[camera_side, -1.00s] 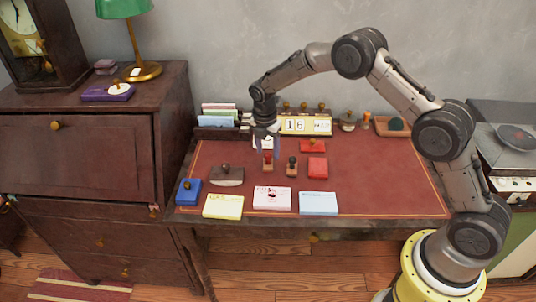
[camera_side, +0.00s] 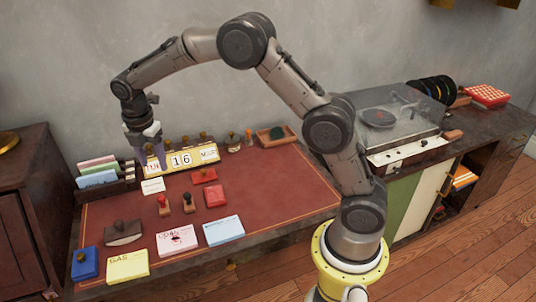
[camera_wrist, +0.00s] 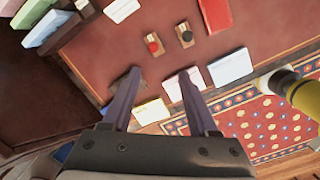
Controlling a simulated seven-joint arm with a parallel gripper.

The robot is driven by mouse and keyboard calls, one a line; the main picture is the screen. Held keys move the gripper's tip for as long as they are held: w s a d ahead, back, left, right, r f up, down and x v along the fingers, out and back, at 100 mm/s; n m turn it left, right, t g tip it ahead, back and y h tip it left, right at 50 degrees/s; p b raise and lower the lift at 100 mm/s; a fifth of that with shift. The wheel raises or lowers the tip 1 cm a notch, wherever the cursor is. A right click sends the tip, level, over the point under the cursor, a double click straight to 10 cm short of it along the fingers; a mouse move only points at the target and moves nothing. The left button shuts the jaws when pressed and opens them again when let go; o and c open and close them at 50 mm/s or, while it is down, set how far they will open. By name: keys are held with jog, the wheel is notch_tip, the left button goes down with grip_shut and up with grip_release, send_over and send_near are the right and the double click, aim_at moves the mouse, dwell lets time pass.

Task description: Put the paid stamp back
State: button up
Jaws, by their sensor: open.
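Two small stamps stand upright on the red desk top (camera_side: 270,190) in the side view: one with a red knob (camera_side: 163,205) and one with a dark knob (camera_side: 188,203). I cannot read which is the paid stamp. In the wrist view the red-knobbed stamp (camera_wrist: 153,43) and the dark-knobbed stamp (camera_wrist: 185,36) stand side by side, beyond my fingertips. My gripper (camera_side: 153,160) is open and empty, raised near the left end of the calendar block (camera_side: 180,160). Its two fingers (camera_wrist: 160,88) are spread in the wrist view. A pink paper pad (camera_side: 177,240) bears red marks.
A red box (camera_side: 215,196) and a red pad (camera_side: 204,176) lie right of the stamps. A rocker blotter (camera_side: 123,233), blue box (camera_side: 84,263), yellow pad (camera_side: 127,267) and light-blue pad (camera_side: 225,231) lie in front. A card rack (camera_side: 97,175) stands back left.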

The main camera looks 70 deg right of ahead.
jog(key=s+r+m+t, duration=0.2)
jog(key=s+r+m, duration=0.95)
jog(key=s, duration=0.55)
jog(key=s+m+t+y, duration=0.1)
jog(key=s+m, duration=0.7)
jog(key=s, duration=1)
jog(key=shift+s+d+t, duration=0.15)
jog(key=shift+s+t, duration=0.15)
jog(key=shift+t, duration=0.5)
